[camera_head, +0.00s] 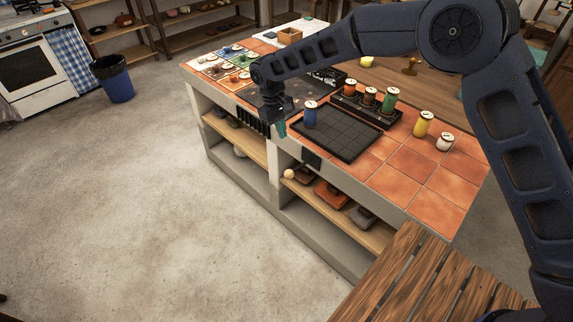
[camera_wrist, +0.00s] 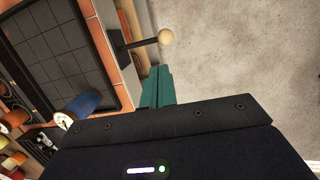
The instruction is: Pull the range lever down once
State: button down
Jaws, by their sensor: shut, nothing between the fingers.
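The range lever (camera_wrist: 140,43) is a dark stick with a pale round knob (camera_wrist: 165,37). It juts out from a black plate (camera_wrist: 118,47) on the counter's front edge. In the head view the knob (camera_head: 289,174) shows below and left of the black plate (camera_head: 311,158). My gripper (camera_head: 281,130) is in front of the counter edge, left of the plate. In the wrist view its teal fingers (camera_wrist: 157,88) are together and empty, just below the knob in the picture, and appear apart from it.
A dark gridded tray (camera_head: 338,134) lies on the tiled counter (camera_head: 412,172). A blue spool (camera_head: 310,116) stands at its left corner, near my gripper. Coloured spools (camera_head: 389,98) stand in a rack behind. Open shelves lie below. The floor (camera_head: 130,200) in front is clear.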

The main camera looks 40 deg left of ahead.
aim_at(288, 171)
jog(key=shift+s+a+f, duration=0.25)
jog(key=shift+s+f, duration=0.2)
jog(key=shift+s, duration=0.1)
jog(key=x, duration=1.4)
jog(key=shift+s, duration=0.1)
